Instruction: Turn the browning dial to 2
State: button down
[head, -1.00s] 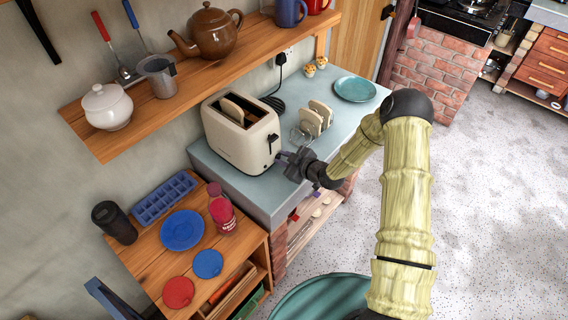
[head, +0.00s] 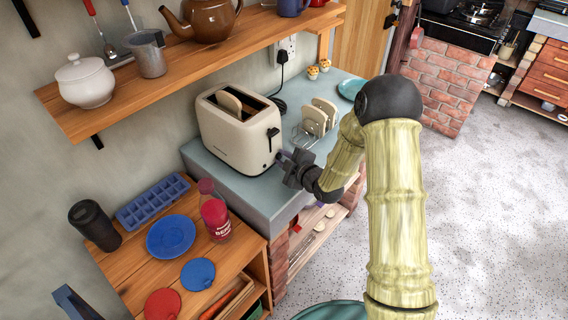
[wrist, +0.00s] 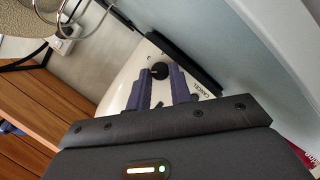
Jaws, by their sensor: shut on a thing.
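The cream toaster (head: 228,130) stands on the grey-blue counter, with a slice of bread in its slot. Its end panel with a black lever faces right. In the wrist view the browning dial (wrist: 160,70) is a small dark round knob on the cream panel, near the word CANCEL. My gripper (head: 282,157) is at the lower part of this panel. In the wrist view the gripper's two purple-grey fingers (wrist: 157,80) are shut on the dial, one on each side. The dial's setting cannot be read, and the fingers hide part of the panel.
A wire rack with toast (head: 318,120) stands just behind my gripper on the counter (head: 235,190). A wooden shelf (head: 190,70) with a teapot hangs above the toaster. A red bottle (head: 214,212) stands on the lower wooden table at the front left.

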dwell(0.4)
jog(key=c, duration=1.3)
grip_release()
jog(key=shift+o, duration=0.2)
jog(key=v, duration=1.5)
jog(key=shift+r, duration=0.2)
jog(key=shift+p, duration=0.3)
jog(key=p, duration=0.2)
jog(key=shift+s+d+r+p, duration=0.15)
jog(key=shift+p, duration=0.25)
